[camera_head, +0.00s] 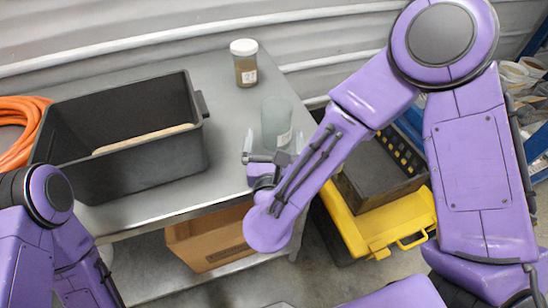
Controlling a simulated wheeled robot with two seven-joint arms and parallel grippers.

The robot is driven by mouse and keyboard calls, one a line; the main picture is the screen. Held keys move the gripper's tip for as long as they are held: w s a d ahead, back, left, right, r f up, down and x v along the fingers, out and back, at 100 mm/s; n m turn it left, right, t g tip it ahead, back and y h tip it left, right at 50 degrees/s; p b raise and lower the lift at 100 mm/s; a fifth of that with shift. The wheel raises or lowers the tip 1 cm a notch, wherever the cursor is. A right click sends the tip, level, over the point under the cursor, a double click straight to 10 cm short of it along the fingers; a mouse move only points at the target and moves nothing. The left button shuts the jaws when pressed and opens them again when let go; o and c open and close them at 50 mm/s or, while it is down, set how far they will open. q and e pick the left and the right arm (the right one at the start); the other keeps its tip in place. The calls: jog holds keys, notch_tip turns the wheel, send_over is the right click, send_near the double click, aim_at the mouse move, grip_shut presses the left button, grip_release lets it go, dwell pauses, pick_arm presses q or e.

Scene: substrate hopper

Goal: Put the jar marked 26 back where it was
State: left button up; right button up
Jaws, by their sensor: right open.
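A glass jar (245,63) with a white lid, brownish contents and a small label stands upright at the back of the grey metal table (235,110). A second, pale greenish jar (276,118) stands near the table's right edge, with a label low on its right side. Both labels are too small to read, so I cannot tell which jar is 26. My right gripper (273,140) is open, its fingers on either side of the lower part of the greenish jar in this view. I cannot tell whether they touch it. My left arm shows at lower left; its gripper is out of view.
A black open bin (75,130) with a light strip inside takes up the table's left side. An orange hose (22,145) lies beyond it. A cardboard box (205,242) is on the shelf below. A yellow case (395,220) stands right of the table.

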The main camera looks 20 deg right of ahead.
jog(key=b+v, duration=0.1)
jog(key=v, duration=0.4)
jog(key=shift+s, duration=0.3)
dwell(0.9)
